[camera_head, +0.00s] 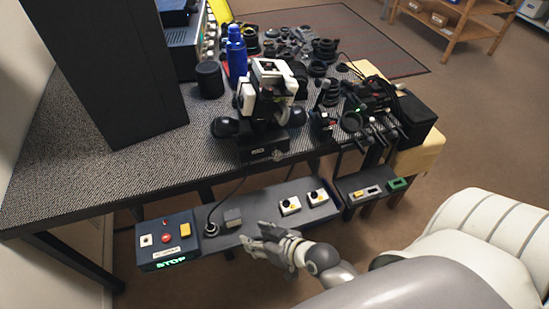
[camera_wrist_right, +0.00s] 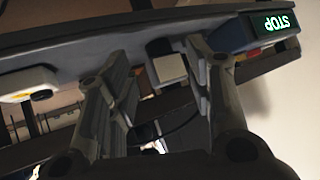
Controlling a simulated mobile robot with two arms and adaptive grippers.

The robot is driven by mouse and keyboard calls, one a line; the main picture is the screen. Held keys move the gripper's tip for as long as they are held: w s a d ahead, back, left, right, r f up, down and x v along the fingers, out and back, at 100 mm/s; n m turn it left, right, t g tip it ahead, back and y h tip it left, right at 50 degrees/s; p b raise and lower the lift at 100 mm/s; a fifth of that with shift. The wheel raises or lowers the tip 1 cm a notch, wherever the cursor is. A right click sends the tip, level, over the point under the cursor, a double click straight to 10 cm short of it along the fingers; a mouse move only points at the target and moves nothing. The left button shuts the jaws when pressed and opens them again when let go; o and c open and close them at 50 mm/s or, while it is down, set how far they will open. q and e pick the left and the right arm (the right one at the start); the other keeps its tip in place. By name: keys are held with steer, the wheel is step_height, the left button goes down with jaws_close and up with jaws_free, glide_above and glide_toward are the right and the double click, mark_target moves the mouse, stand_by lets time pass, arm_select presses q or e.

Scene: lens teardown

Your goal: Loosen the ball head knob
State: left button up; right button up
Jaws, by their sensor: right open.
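My right gripper (camera_head: 258,236) is open and empty in the head view, low in front of the table's front control shelf. In the right wrist view its two fingers (camera_wrist_right: 152,62) stand apart with nothing held between them; a small grey block on the shelf shows beyond the gap. A black and white instrument (camera_head: 266,92) with round black knobs on both sides stands upright at the table's front edge, well beyond the gripper. I cannot tell which part is the ball head knob. My left gripper is not in view.
A control box (camera_head: 168,240) with a green STOP display, which also shows in the wrist view (camera_wrist_right: 271,24), sits left of the gripper. The shelf (camera_head: 262,208) carries several buttons. A blue bottle (camera_head: 236,56), a black cylinder (camera_head: 209,79) and many lens parts crowd the table (camera_head: 75,165).

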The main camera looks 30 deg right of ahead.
steer(key=w+d+r+m+t+h, duration=0.2)
steer(key=w+d+r+m+t, duration=0.15)
steer(key=r+t, duration=0.2)
steer(key=m+t+h, duration=0.2)
steer(key=m+h, duration=0.2)
steer(key=h, duration=0.2)
glide_toward(279, 158)
steer(key=x, duration=1)
steer(key=shift+w, duration=0.3)
steer(key=shift+c, duration=0.4)
steer(key=c, duration=1)
